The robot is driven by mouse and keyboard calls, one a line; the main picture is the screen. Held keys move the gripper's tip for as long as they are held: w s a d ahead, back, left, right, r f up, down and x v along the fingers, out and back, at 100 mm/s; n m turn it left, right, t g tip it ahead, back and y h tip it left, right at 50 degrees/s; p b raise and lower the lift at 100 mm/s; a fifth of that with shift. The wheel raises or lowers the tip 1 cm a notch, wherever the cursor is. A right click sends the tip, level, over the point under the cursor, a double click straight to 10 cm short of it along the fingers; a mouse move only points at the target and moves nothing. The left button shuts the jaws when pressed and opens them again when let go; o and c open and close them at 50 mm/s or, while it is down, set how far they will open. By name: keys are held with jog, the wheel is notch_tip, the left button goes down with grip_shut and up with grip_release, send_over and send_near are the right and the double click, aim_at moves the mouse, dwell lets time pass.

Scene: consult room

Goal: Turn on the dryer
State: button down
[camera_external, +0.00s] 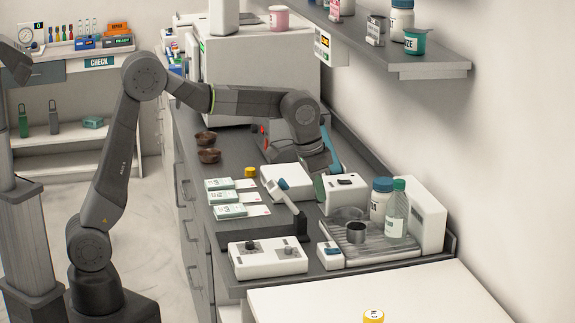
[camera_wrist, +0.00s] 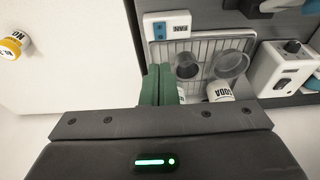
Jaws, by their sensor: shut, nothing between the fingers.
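The dryer is a slatted rack (camera_external: 385,252) with a tall white unit (camera_external: 430,215) at its right end; it stands on the right part of the counter. A small white switch box (camera_external: 331,260) with blue on it sits at the rack's front left corner. In the wrist view this box (camera_wrist: 180,18) is labelled FAN and has a blue switch (camera_wrist: 160,30); its setting cannot be told. My gripper (camera_external: 320,188) is above the counter behind the rack, apart from the switch box. Its green fingers (camera_wrist: 160,84) are shut and empty, pointing toward the rack in the wrist view.
On the rack stand a dark metal cup (camera_external: 356,234), a blue-capped jar (camera_external: 381,204) and a green-capped clear bottle (camera_external: 396,214). A white knobbed box (camera_external: 268,262) is to the left. A wall shelf (camera_external: 430,62) hangs above. A white table (camera_external: 400,295) is in front.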

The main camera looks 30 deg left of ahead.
jog(key=p, duration=0.2)
send_near(326, 250)
jog(key=x, duration=0.5)
jog(key=shift+w+d, duration=0.3)
jog(key=shift+d, duration=0.15)
jog(key=shift+f, duration=0.8)
jog(key=shift+s, duration=0.1)
jog(key=shift+a+f+b, duration=0.15)
jog(key=shift+f+b, duration=0.3)
jog(key=shift+b, duration=0.15)
jog(key=shift+r, duration=0.25)
jog(key=shift+w+d+r+p, duration=0.25)
jog(key=shift+w+d+p, duration=0.25)
jog(key=shift+p, duration=0.1)
